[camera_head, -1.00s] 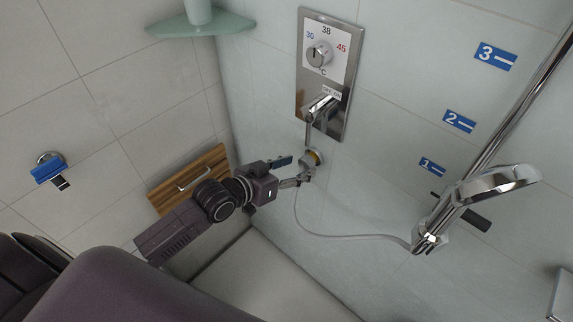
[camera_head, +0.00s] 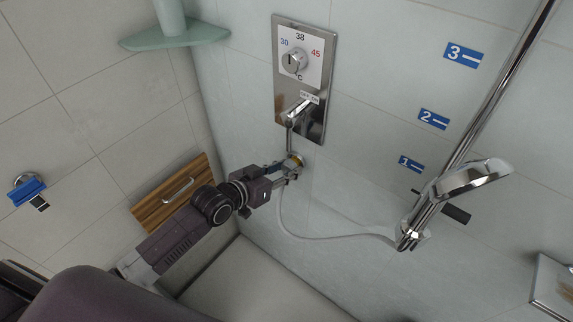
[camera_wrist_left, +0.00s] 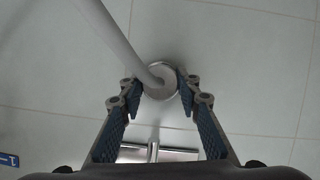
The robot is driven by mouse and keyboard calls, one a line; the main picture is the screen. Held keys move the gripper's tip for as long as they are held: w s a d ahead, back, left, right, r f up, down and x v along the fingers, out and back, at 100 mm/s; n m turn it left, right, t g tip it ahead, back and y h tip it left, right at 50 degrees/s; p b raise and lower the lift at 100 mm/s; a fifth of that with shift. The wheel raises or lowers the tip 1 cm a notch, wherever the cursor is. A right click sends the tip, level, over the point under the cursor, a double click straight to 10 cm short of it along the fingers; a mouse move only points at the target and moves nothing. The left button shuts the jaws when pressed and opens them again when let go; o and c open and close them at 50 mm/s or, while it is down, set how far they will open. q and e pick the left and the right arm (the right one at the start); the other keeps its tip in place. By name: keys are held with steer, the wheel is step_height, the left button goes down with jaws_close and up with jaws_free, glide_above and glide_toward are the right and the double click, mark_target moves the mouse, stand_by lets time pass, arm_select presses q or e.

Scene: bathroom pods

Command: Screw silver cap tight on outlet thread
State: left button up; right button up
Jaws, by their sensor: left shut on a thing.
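The silver cap (camera_wrist_left: 160,80) is a round metal disc at the end of the grey hose (camera_wrist_left: 112,38) in the left wrist view. My left gripper (camera_wrist_left: 160,92) is shut on it, one blue-padded finger on each side. In the head view my left gripper (camera_head: 290,170) is at the wall outlet (camera_head: 297,160), below the mixer panel. A brass-yellow ring shows there. The fingers hide much of the cap, so I cannot tell how far it sits on the thread. My right gripper is not in view.
The mixer panel (camera_head: 303,75) with its lever (camera_head: 297,108) is just above the outlet. The hose (camera_head: 330,237) loops right to the shower head (camera_head: 472,180) on its rail. A green shelf (camera_head: 175,35) is at upper left.

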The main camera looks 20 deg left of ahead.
arm_select(q)
steer(key=shift+c, duration=0.8)
steer(key=shift+r+p, duration=0.15)
steer(key=shift+p, duration=0.25)
steer(key=shift+d+m+y+p, duration=0.1)
steer(key=shift+m+y+p, duration=0.5)
steer(key=shift+m+p, duration=0.1)
steer(key=o, duration=1.3)
steer(key=v, duration=1.2)
steer(key=shift+s+f, duration=0.1)
steer(key=shift+f, duration=0.1)
